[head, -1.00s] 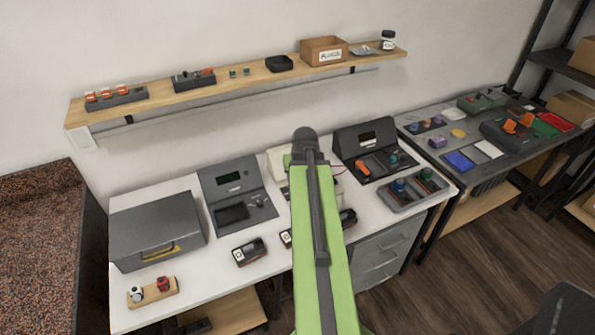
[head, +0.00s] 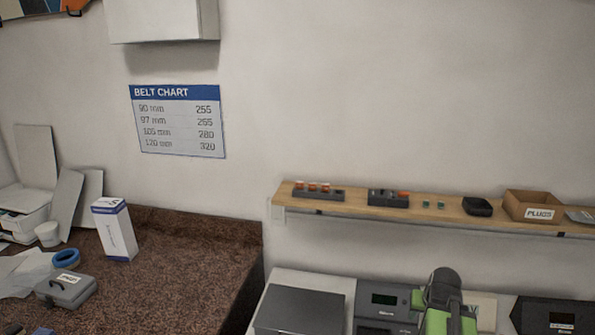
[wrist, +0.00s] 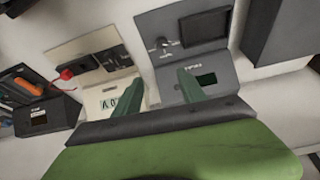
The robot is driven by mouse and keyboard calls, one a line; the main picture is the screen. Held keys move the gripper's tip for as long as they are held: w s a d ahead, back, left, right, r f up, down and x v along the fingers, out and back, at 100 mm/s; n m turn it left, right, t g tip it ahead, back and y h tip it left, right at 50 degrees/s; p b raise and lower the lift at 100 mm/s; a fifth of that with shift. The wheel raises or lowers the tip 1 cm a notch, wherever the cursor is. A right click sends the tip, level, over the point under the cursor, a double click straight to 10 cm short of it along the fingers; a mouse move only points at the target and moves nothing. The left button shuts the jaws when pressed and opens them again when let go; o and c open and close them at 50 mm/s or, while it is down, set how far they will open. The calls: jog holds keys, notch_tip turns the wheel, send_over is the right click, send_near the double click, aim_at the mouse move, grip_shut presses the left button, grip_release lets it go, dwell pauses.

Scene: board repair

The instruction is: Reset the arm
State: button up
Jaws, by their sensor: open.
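My green arm shows at the lower right of the head view, over the white bench; its jaws cannot be made out there. In the wrist view my gripper (wrist: 160,93) is open, with two dark green fingers apart and nothing between them. Beyond the fingers are a grey device (wrist: 219,64) with a dark screen and a cream device (wrist: 108,98) with a red-knobbed lead. I cannot tell how far the fingertips are above them.
A wall shelf (head: 455,213) carries small racks and a box marked PLUGS (head: 535,205). A grey case (head: 300,309) stands on the bench. A brown counter (head: 180,265) at left holds a white box (head: 115,230), blue tape (head: 66,258) and a grey case (head: 66,288). A belt chart (head: 178,121) hangs above.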

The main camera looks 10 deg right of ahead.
jog(key=w+a+n+y, duration=0.1)
jog(key=w+a+n, duration=0.15)
jog(key=a, duration=0.85)
jog(key=w+a+n+y, duration=0.15)
jog(key=w+a, duration=0.25)
jog(key=a, duration=0.8)
jog(key=s+a+f+n+g, duration=0.1)
jog(key=s+a+g, duration=0.3)
jog(key=a, duration=0.6)
jog(key=shift+s+f, duration=0.45)
jog(key=shift+s, duration=0.75)
